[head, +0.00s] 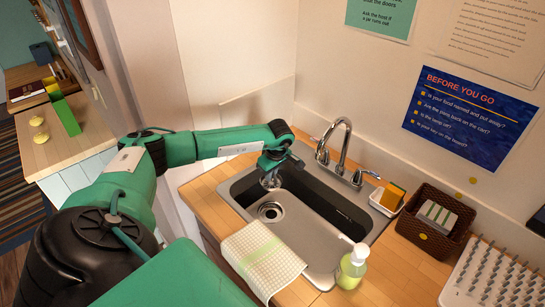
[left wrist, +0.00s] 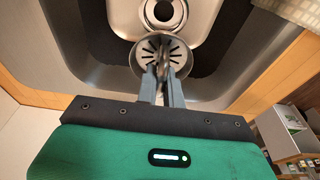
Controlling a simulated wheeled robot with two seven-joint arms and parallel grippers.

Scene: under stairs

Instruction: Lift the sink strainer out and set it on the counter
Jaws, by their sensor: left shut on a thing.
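The sink strainer (left wrist: 147,52) is a round metal basket with radial slots. My left gripper (left wrist: 163,72) is shut on it, at its middle post. In the head view the left gripper (head: 270,170) points down over the far left part of the sink, with the strainer (head: 270,182) below its fingers. The strainer appears apart from the drain (head: 270,212), which is an open round hole in the sink floor; the drain also shows in the left wrist view (left wrist: 163,12). The wooden counter (head: 203,197) surrounds the steel sink (head: 318,262). My right gripper is out of view.
The faucet (head: 344,150) stands behind the sink, close right of my left gripper. A checked cloth (head: 262,258) hangs over the front edge. A soap bottle (head: 352,266), sponge dish (head: 387,199), brown basket (head: 435,222) and drying rack (head: 492,280) occupy the right side. Counter left of the sink is bare.

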